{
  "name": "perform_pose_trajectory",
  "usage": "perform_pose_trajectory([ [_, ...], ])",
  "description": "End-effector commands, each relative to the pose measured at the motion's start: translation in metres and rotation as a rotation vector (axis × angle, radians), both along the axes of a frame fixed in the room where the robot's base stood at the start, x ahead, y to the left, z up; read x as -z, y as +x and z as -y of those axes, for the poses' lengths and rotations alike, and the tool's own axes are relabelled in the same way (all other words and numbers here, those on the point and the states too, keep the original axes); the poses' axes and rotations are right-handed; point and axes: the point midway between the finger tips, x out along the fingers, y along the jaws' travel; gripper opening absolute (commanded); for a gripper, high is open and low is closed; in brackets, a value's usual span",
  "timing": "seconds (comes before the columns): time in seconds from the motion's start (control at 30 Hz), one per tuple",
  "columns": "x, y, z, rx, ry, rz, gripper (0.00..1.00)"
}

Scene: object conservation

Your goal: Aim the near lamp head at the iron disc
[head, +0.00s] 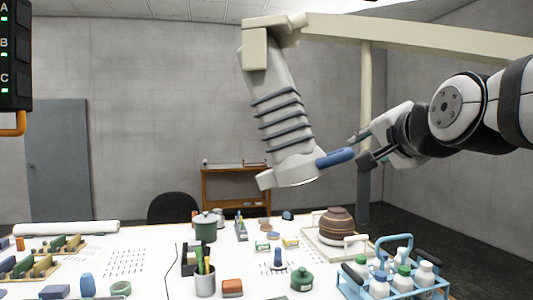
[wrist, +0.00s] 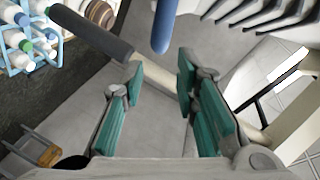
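The near lamp head (head: 283,110) is a large off-white ribbed housing, hanging tilted from a cream boom, its lower face pointing down over the table. A blue handle (head: 335,157) sticks out from its lower right side. My gripper (head: 360,149) is at the handle's outer end. Small brown discs (head: 265,223) lie mid-table; I cannot tell whether one is the iron disc.
A cream post (head: 365,90) with a dark lower sleeve stands behind my gripper. The white table (head: 140,240) holds a ribbed brown pot (head: 337,222) on a tray, a blue bottle carrier (head: 352,291), a green pot (head: 205,229) and a pen cup (head: 205,284). Air left of the lamp is clear.

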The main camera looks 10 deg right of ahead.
Motion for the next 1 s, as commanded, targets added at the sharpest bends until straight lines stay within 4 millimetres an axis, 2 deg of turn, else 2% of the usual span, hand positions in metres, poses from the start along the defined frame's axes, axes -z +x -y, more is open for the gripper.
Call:
perform_pose_trajectory([
  [0.3, 0.013, 0.058, 0.01, -0.003, -0.001, -0.004, 0.28],
  [0.5, 0.019, 0.086, 0.015, -0.002, -0.001, -0.003, 0.28],
  [0.7, 0.021, 0.098, 0.018, -0.001, -0.002, -0.001, 0.28],
  [1.0, 0.021, 0.1, 0.019, -0.001, -0.002, -0.002, 0.28],
])
